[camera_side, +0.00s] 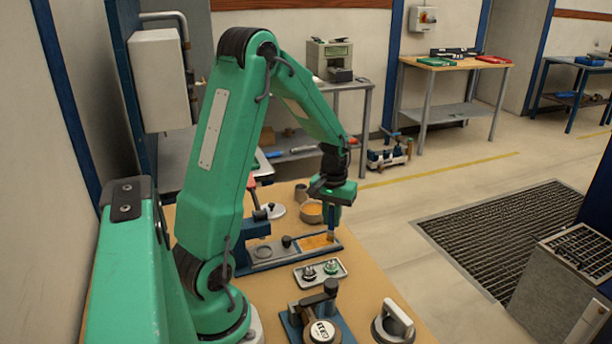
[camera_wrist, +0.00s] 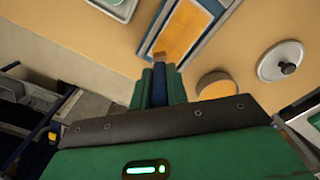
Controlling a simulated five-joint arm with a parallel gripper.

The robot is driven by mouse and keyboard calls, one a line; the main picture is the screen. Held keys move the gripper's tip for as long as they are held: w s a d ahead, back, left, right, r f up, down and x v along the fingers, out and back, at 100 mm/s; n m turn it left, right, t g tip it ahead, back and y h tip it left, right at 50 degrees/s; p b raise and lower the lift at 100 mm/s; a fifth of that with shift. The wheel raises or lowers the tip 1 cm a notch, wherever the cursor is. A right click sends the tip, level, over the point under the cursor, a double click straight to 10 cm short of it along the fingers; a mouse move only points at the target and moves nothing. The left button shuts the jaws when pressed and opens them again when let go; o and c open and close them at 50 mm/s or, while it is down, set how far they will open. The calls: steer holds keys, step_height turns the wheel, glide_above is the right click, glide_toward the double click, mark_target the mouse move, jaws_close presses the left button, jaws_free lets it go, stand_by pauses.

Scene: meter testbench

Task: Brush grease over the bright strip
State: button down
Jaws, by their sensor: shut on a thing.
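My gripper (camera_side: 334,208) points down over the bench and is shut on a brush with a dark blue handle (camera_side: 332,224). In the wrist view the gripper (camera_wrist: 160,88) has the brush's brown tip (camera_wrist: 161,57) sticking out beyond its fingers. The tip is at the near end of the strip (camera_side: 316,241), which is set in a blue-edged fixture. The strip (camera_wrist: 184,32) looks amber-orange inside a grey border. I cannot tell how much of that colour is grease, or whether the tip touches. A round pot with orange contents (camera_side: 311,209) stands behind the fixture.
A white lid with a black knob (camera_wrist: 284,62) lies near the pot. A small tray with two fittings (camera_side: 320,272) sits in front of the fixture. A blue clamp device with a gauge (camera_side: 318,322) and a round handled piece (camera_side: 394,322) stand nearer.

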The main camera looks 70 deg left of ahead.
steer(key=shift+s, duration=4.25)
steer(key=shift+s+r, duration=0.15)
steer(key=shift+s, duration=0.1)
step_height(320, 180, up, 8)
steer(key=shift+w, duration=0.1)
